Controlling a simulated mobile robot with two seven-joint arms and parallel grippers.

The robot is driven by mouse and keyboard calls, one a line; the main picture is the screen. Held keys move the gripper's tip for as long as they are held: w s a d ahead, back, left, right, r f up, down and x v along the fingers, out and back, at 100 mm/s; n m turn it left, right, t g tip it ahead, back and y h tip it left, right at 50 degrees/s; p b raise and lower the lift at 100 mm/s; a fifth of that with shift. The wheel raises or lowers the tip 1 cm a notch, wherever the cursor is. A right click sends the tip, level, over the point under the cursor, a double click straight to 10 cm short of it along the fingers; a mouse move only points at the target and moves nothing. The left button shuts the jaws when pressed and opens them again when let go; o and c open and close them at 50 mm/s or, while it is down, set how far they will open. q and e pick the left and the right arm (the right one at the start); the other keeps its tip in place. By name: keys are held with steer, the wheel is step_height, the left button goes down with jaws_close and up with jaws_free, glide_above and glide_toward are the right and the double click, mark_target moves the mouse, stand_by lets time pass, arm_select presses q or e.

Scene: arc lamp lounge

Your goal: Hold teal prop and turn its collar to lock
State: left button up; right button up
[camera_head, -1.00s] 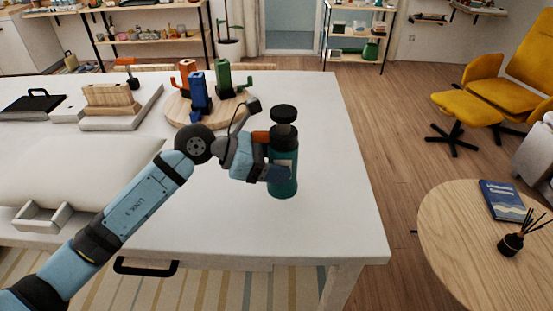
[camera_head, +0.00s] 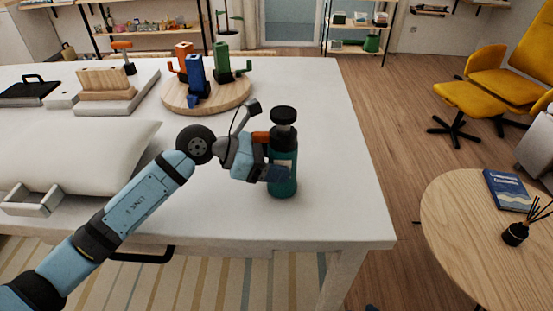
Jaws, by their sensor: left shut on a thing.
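The teal prop (camera_head: 284,187) is an upright cylinder with a pale patch on its side. A dark, round, disc-like top (camera_head: 283,114) sits on it above a dark narrower neck; I cannot tell which part is the collar. My left gripper (camera_head: 280,170) comes in from the left and is shut on the prop's body, its fingers partly covering the teal side. The prop is over the white table's right part; I cannot tell whether its base touches the table. My right gripper is not in view.
Behind the prop, a round wooden board (camera_head: 232,97) carries orange, blue and green pieces. A white cushion-like block (camera_head: 75,155) lies at left. The white table (camera_head: 335,215) is clear right of the prop. A round wooden table (camera_head: 460,220) stands at right.

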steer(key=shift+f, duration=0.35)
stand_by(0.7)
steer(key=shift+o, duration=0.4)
